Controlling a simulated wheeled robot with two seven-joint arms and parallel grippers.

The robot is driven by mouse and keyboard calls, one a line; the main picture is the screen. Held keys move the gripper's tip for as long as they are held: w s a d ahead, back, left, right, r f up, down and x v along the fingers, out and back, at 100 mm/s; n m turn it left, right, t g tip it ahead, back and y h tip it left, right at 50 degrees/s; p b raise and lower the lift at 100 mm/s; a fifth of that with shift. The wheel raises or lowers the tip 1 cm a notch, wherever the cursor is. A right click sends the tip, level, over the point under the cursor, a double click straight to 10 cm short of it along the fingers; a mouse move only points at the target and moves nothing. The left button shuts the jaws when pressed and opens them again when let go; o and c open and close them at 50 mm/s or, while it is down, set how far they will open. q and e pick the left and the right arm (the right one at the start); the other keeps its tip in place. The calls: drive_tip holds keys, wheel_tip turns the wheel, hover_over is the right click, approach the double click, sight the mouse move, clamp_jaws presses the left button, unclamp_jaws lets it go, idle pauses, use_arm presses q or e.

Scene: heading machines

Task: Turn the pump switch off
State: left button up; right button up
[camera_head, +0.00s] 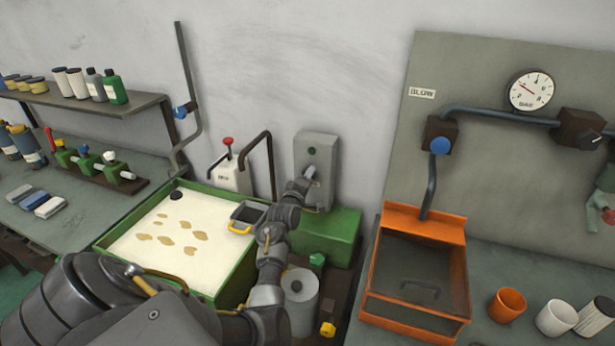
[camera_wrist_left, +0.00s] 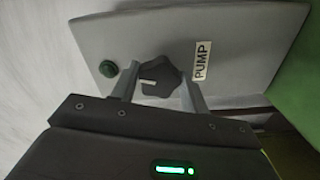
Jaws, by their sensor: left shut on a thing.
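The pump switch is a dark knob (camera_wrist_left: 165,76) on a grey box (camera_head: 320,150) that stands on a green base against the wall. The wrist view shows a white mark on the knob, a "PUMP" label (camera_wrist_left: 202,62) beside it and a green button or lamp (camera_wrist_left: 108,69) on its other side. My left gripper (camera_head: 308,177) is at the front of the box. In the left wrist view its fingers (camera_wrist_left: 161,88) sit on both sides of the knob and are shut on it. In the head view my gripper hides the knob. My right gripper is not in view.
A green tank (camera_head: 110,240) of pale liquid with brownish patches lies left of my arm. A white box with a red lever (camera_head: 229,165) and a dark bent pipe (camera_head: 262,140) stand near the switch box. An orange blow-off box (camera_head: 420,222) is on the right bench.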

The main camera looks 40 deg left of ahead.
use_arm(q)
drive_tip(key=shift+r+n+p, duration=0.1)
drive_tip(key=shift+n+p, duration=0.45)
drive_tip(key=shift+n, duration=1.05)
drive_tip(key=o, duration=1)
drive_tip(key=b+v, duration=0.2)
drive_tip(key=v, duration=0.8)
drive_tip(key=shift+s+d+b, duration=0.2)
drive_tip(key=shift+s+b, duration=0.1)
drive_tip(key=shift+s, duration=0.05)
